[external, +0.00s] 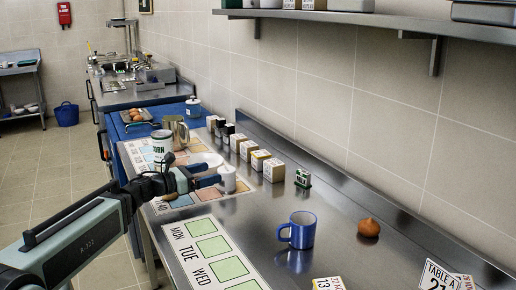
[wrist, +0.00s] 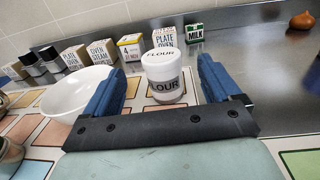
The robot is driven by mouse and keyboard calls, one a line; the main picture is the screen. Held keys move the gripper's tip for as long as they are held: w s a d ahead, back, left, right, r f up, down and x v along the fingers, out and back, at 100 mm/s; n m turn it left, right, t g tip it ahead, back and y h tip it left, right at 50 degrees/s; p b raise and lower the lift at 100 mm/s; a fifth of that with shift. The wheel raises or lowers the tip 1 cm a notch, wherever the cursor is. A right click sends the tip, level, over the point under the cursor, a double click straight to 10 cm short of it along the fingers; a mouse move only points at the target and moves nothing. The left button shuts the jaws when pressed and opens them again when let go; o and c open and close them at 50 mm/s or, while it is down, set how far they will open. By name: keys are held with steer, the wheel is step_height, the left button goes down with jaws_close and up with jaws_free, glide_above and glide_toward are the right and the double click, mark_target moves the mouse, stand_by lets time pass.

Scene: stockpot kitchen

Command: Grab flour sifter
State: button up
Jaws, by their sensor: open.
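The flour sifter (wrist: 164,72) is a white-lidded cylinder with a grey band reading "FLOUR". It stands upright on the counter. In the external view the flour sifter (external: 228,177) shows at the tip of my gripper (external: 208,178). In the wrist view my gripper (wrist: 155,85) is open, with one blue finger on each side of the sifter. Gaps show between the fingers and the sifter, and nothing is held. The sifter's lowest part is close to the gripper's dark crossbar.
A white bowl (wrist: 78,92) sits just left of the left finger. Several labelled boxes (external: 250,150) and a milk carton (external: 303,178) line the back. A blue mug (external: 301,230) and an onion (external: 368,228) stand to the right. A metal pitcher (external: 178,130) stands farther back.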

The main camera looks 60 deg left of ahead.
mark_target(227, 177)
step_height(227, 177, down, 3)
steer(key=shift+w+a, duration=0.1)
steer(key=shift+w, duration=0.9)
steer(key=shift+w+a, duration=0.2)
steer(key=shift+w, duration=2.6)
steer(key=c, duration=1.1)
steer(key=shift+r, duration=0.1)
steer(key=shift+c, duration=0.3)
